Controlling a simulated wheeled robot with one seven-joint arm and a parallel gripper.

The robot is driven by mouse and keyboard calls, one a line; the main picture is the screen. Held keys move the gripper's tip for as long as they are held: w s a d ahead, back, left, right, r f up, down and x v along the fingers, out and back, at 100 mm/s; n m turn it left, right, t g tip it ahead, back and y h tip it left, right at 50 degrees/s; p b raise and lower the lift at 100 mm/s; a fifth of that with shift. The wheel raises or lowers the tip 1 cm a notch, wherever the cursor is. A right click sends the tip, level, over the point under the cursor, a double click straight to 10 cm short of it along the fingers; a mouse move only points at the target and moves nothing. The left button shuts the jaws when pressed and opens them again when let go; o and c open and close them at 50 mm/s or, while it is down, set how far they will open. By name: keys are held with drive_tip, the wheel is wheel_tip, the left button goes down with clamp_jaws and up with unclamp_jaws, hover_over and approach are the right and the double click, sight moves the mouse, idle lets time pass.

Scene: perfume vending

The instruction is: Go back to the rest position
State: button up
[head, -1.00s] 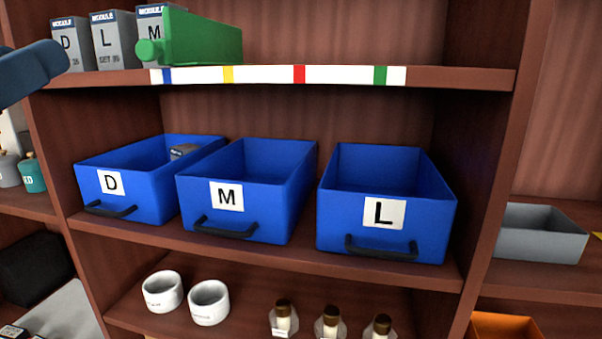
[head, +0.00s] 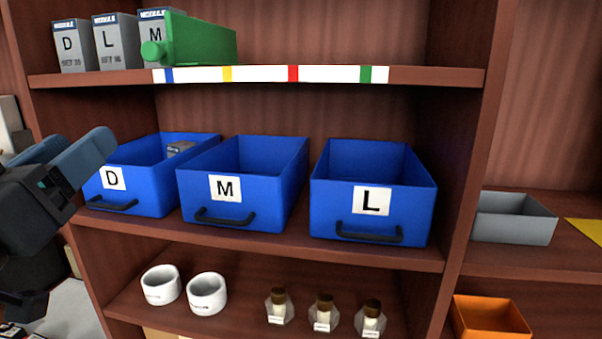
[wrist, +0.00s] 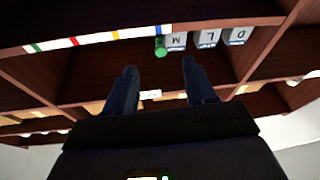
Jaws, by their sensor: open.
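My gripper (head: 100,145) is at the left of the head view, in front of the left edge of the blue D drawer, and it hides part of that drawer. In the wrist view my gripper (wrist: 158,72) shows two blue fingers spread apart with nothing between them. The blue D drawer (head: 150,190), M drawer (head: 265,200) and L drawer (head: 330,215) stand in a row on the middle shelf. A small grey box (head: 180,148) lies inside the D drawer. The M and L drawers look empty.
Grey module boxes (head: 73,48) and a green object (head: 205,40) stand on the upper shelf (head: 430,76). White cups (head: 207,295) and several small bottles (head: 323,315) stand below. A grey tray (head: 515,222) and an orange bin (head: 492,318) are at the right.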

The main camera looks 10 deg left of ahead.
drive_tip(key=w+d+f+n+g+y, duration=0.15)
drive_tip(key=d+f, duration=0.45)
drive_tip(key=f, duration=0.6)
drive_tip(key=w+d+f+n+g+y, duration=0.1)
drive_tip(key=w+d+f+n+g, duration=0.15)
drive_tip(key=d+f, duration=0.65)
drive_tip(key=s+d+f+g, duration=0.1)
drive_tip(key=s+d+f, duration=0.3)
drive_tip(key=d+f, duration=0.3)
drive_tip(key=s+d+f+g, duration=0.2)
drive_tip(key=s+d+f, duration=0.35)
drive_tip(key=f, duration=0.35)
drive_tip(key=s+d+r+m+h, duration=0.3)
drive_tip(key=s+d+m, duration=0.2)
drive_tip(key=s+d, duration=1.55)
drive_tip(key=s+d+r+m+p, duration=0.1)
drive_tip(key=s+r+p, duration=0.2)
drive_tip(key=r+p, duration=1.1)
wheel_tip(320, 180, up, 3)
drive_tip(key=shift+s+d+f+h, duration=0.15)
drive_tip(key=shift+s+d+h, duration=0.1)
drive_tip(key=shift+h, duration=0.2)
